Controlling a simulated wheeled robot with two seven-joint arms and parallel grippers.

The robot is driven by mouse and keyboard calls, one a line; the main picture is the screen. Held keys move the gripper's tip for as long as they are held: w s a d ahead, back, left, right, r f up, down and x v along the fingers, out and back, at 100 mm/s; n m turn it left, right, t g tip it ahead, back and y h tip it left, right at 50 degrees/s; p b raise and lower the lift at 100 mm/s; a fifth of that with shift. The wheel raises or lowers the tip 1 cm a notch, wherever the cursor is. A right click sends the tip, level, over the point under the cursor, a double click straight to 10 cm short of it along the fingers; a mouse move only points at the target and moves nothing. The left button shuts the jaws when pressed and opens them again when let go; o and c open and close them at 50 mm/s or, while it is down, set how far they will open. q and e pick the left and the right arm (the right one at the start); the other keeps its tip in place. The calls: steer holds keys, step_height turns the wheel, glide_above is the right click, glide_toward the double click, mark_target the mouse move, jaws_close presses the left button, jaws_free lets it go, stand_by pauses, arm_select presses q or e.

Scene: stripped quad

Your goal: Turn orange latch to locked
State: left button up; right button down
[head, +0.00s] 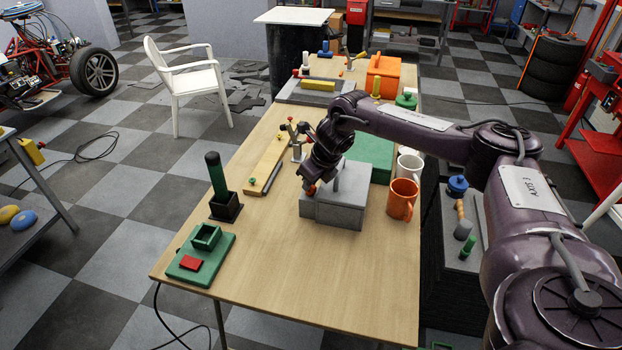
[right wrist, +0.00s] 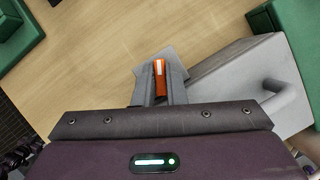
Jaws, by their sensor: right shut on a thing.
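The grey box (head: 336,212) with a handle on its top stands on the wooden table. The orange latch (head: 311,189) is on its left side, mostly hidden by my gripper in the head view. In the right wrist view the orange latch (right wrist: 159,67) sits between the two grey fingers, with a grey plate just beyond. My right gripper (right wrist: 159,84) is shut on the latch. The grey box (right wrist: 240,80) lies to the right of the fingers there. In the head view my right gripper (head: 309,184) points down at the box's left side. My left gripper is out of view.
Orange (head: 402,199) and white (head: 410,163) mugs stand right of the box. A green case (head: 370,153) is behind it. A wooden board (head: 265,165), a green cylinder in a black holder (head: 217,175) and a green base (head: 190,268) are left. The table front is clear.

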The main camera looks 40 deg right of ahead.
steer(key=m, duration=0.1)
steer(key=m+h+p, duration=0.1)
steer(key=m, duration=0.1)
steer(key=shift+a+r+m, duration=0.1)
steer(key=shift+r+m, duration=0.05)
steer(key=shift+m, duration=0.15)
steer(key=shift+w+m+h+p, duration=0.1)
steer(key=shift+m+h+p, duration=0.55)
steer(key=shift+m, duration=0.75)
steer(key=c, duration=1.5)
jaws_free()
